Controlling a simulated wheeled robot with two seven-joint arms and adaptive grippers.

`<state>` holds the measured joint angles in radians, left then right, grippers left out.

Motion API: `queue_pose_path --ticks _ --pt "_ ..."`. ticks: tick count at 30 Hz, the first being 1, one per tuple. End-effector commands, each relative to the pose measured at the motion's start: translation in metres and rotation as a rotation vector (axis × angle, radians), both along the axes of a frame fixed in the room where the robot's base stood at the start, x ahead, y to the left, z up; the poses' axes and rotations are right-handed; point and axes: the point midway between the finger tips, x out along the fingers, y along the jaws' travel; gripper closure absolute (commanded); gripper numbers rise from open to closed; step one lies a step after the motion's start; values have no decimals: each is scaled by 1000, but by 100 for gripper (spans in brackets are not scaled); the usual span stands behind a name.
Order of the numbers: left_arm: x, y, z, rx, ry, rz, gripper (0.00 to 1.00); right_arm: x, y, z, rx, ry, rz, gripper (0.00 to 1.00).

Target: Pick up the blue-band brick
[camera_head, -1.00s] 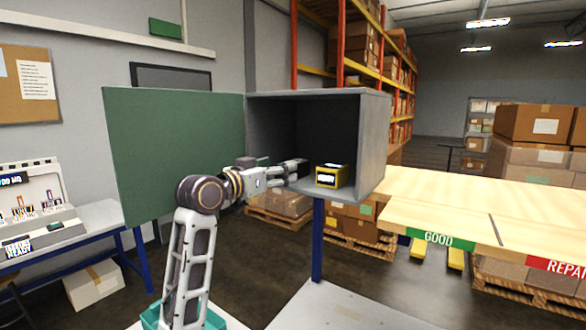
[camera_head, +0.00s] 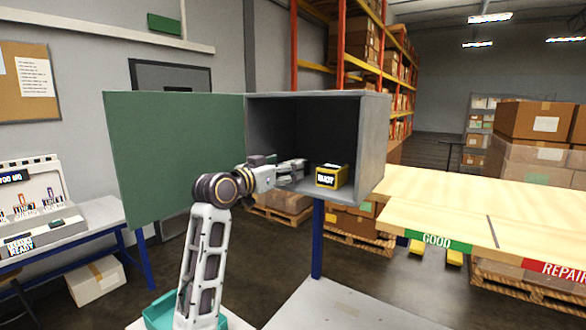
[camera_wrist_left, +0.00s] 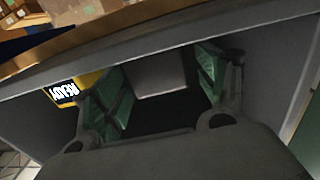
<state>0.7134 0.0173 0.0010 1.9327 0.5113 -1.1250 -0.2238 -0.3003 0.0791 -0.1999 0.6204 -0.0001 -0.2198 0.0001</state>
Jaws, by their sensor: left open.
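My left gripper (camera_head: 298,170) reaches into the open grey cabinet (camera_head: 372,140). In the left wrist view its two green-padded fingers (camera_wrist_left: 160,88) are apart. A plain pale grey block (camera_wrist_left: 160,76) shows between and beyond the fingers, not visibly clamped. No blue band shows on it, so I cannot tell whether it is the blue-band brick. A yellow box with a black label (camera_head: 328,177) stands on the cabinet floor just right of the gripper. It also shows left of the fingers in the left wrist view (camera_wrist_left: 88,80). My right gripper is out of view.
The green cabinet door (camera_head: 175,155) stands open to the left. A display stand (camera_head: 38,205) with several small coloured items is on the left bench. A wooden table (camera_head: 450,200) with GOOD and REPAIR labels is at right. The cabinet walls closely surround the gripper.

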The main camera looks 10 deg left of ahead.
Motion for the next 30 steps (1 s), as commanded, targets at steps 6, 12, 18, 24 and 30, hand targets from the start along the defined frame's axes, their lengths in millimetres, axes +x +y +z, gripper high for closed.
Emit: queue_pose_path --ticks 6,12,18,24,30 --pt "18 -8 3 -2 1 -1 27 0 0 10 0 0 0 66" --pt "25 -12 1 -1 0 -1 27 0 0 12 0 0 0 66" --pt "26 -12 0 0 0 0 27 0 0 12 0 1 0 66" --pt "26 -12 0 0 0 0 27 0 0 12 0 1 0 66" --pt "26 -11 0 0 0 0 45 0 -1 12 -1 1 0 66"
